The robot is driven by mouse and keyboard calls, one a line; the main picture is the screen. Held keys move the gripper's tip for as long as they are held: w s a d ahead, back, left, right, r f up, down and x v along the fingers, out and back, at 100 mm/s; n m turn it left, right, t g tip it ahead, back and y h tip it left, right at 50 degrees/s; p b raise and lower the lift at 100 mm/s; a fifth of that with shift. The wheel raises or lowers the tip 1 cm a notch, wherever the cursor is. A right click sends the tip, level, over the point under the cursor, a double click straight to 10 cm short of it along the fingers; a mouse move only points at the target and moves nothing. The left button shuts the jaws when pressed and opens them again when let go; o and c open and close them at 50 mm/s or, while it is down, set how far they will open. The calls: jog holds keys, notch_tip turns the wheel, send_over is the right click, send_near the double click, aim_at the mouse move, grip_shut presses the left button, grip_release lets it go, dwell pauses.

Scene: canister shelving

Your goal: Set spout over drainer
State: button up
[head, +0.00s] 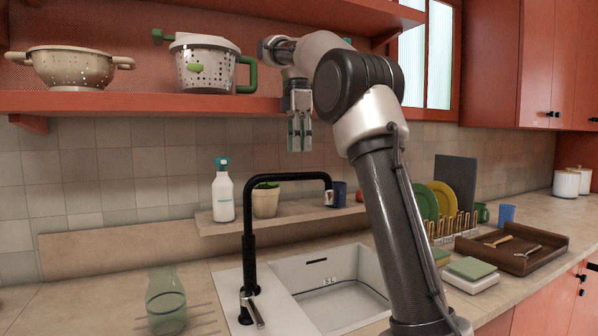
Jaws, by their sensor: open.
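The black faucet (249,255) stands at the sink's left side, its lever handle (253,312) low at its base. Its spout (290,176) runs right from the top of the riser and bends down at its tip. From this view I cannot tell exactly what lies under the tip. The white sink (335,262) has a basin at right and a flat drainer area (238,285) at left, around the faucet base. My gripper (300,142) points down, open and empty, above and apart from the spout. My arm hides part of the counter behind it.
A green glass vase (166,302) stands left of the sink. A soap bottle (223,190), potted plant (265,200) and mugs sit on the ledge behind the faucet. The upper shelf (140,103) holds colanders. A plate rack (452,228) and wooden tray (512,250) stand right.

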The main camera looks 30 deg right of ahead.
notch_tip(320, 180, down, 8)
jog(key=shift+r, duration=0.15)
grip_shut()
dwell(0.4)
